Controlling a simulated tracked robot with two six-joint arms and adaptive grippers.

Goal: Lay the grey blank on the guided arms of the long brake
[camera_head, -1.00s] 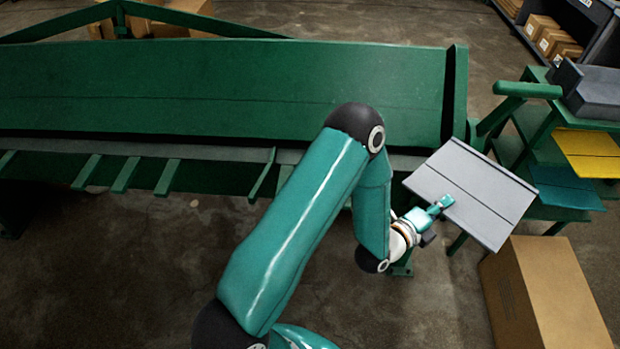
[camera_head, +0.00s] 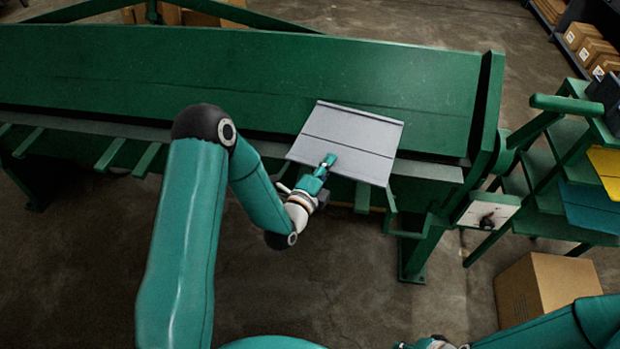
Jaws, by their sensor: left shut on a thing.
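The grey blank (camera_head: 350,135) is a flat sheet with a dark line across it and a raised far edge. My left gripper (camera_head: 325,168) is shut on its near edge. The blank overlaps the front of the long green brake (camera_head: 240,82) in the view; I cannot tell whether it touches. The brake's green arms (camera_head: 146,160) stick out along its front edge; one shows just below the blank (camera_head: 362,197), and others may be hidden behind my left arm. My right gripper (camera_head: 425,344) is at the bottom edge, mostly cut off.
A green rack (camera_head: 545,185) with yellow and blue sheets stands at the right. A cardboard box (camera_head: 545,285) is on the floor below it. A white plate with a dark knob (camera_head: 487,211) is at the brake's right end. The floor before the brake is clear.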

